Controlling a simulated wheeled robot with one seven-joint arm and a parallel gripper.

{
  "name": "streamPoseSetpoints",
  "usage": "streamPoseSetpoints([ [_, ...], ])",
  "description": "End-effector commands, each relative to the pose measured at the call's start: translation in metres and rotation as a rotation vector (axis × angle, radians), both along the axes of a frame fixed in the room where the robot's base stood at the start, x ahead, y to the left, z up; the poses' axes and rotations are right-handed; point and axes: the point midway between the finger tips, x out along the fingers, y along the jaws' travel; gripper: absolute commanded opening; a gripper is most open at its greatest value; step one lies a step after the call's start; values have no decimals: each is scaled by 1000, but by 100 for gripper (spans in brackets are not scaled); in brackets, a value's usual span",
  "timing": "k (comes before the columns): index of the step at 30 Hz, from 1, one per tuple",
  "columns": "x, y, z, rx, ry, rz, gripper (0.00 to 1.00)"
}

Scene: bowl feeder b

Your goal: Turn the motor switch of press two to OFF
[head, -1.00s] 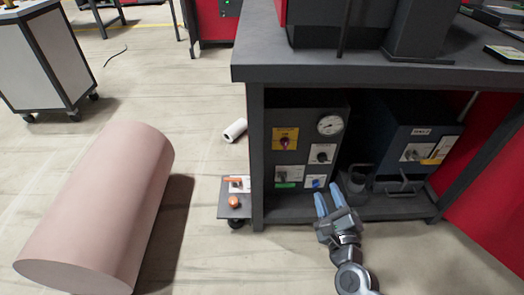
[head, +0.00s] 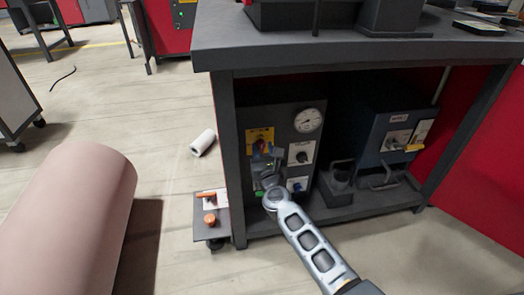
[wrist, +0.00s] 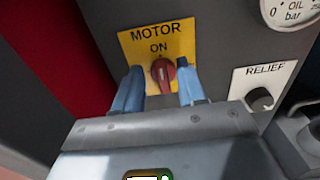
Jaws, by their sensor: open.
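The motor switch is a red rotary knob (wrist: 163,72) on a yellow plate marked MOTOR and ON. The knob stands roughly upright in the wrist view, below the word ON; no OFF mark is visible. In the head view the yellow plate (head: 261,133) is at the upper left of the dark control panel (head: 285,117) under the bench, and my gripper partly covers it. My gripper (wrist: 162,74) is open, its blue fingers on either side of the knob with gaps between. I cannot tell how far the fingertips are from the plate. No press number is readable.
A RELIEF knob (wrist: 260,98) sits right of the switch, below an oil gauge (head: 308,120). A blue unit (head: 395,125) stands to the right on the lower shelf. The bench top (head: 350,45) overhangs. A small cart (head: 211,222) and pink cylinder (head: 70,215) stand left.

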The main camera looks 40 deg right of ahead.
Motion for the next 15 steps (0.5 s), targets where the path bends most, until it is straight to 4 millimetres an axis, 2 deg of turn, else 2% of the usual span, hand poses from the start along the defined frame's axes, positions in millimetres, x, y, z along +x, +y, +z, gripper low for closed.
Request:
streamPoseSetpoints([
  [4, 8, -6, 0, 0, 0, -1, 40],
  [12, 9, -7, 0, -2, 1, 0, 40],
  [15, 9, -6, 0, -2, 1, 0, 32],
])
